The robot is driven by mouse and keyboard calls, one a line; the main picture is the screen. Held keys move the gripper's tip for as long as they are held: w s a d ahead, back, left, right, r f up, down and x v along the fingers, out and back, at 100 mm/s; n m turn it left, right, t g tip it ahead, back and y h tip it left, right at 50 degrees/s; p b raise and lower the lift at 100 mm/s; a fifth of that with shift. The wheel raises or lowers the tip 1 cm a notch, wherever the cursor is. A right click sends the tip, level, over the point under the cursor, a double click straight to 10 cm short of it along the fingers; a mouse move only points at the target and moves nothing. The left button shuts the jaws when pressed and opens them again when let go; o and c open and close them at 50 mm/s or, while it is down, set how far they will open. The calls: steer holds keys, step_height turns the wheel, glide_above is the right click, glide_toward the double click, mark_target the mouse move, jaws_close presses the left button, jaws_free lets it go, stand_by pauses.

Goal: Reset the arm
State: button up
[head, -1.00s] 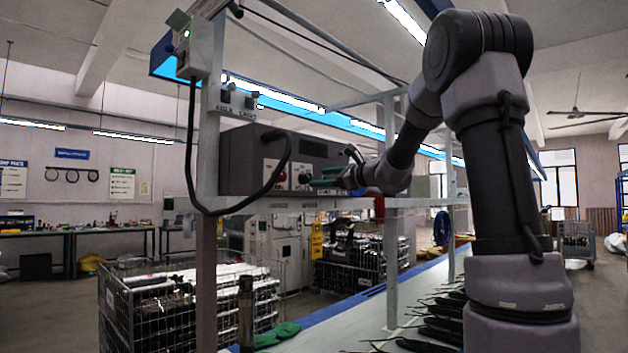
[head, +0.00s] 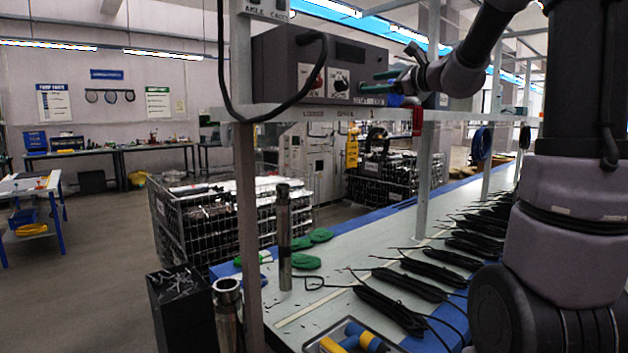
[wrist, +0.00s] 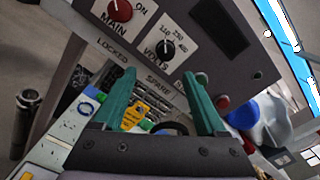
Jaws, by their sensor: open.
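My gripper (head: 379,82) is in the upper middle of the head view, at the end of my raised arm. Its two green fingers are apart with nothing between them. They point at the front of a dark control box (head: 345,50) on the shelf; whether they touch it cannot be told. In the wrist view the open fingers (wrist: 162,90) show below the box's panel. The panel has a red MAIN knob (wrist: 121,10) and a black VOLTS knob (wrist: 165,48).
A white shelf (head: 350,112) on posts stands over the bench (head: 320,292). Several black cable bundles (head: 405,285) lie along the bench. An upright metal tube (head: 284,240) and green gloves (head: 305,262) are near its left side. A wire crate (head: 200,225) stands behind. Open floor lies at left.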

steer(key=s+a+f+n+g+h, duration=0.1)
steer(key=s+a+f+n+g, duration=0.25)
steer(key=s, duration=0.45)
steer(key=s+a+f+n+g+h, duration=0.1)
steer(key=s+a+f+n+g, duration=0.25)
steer(key=s, duration=0.55)
steer(key=s+d+f+n+h, duration=0.3)
steer(key=s+f+n, duration=0.2)
steer(key=s, duration=0.2)
steer(key=s+d+f+n+h, duration=0.3)
steer(key=s+f+n, duration=0.2)
steer(key=s, duration=0.1)
steer(key=shift+s+d+h, duration=0.35)
steer(key=shift+s+h, duration=0.05)
steer(key=shift+r, duration=0.15)
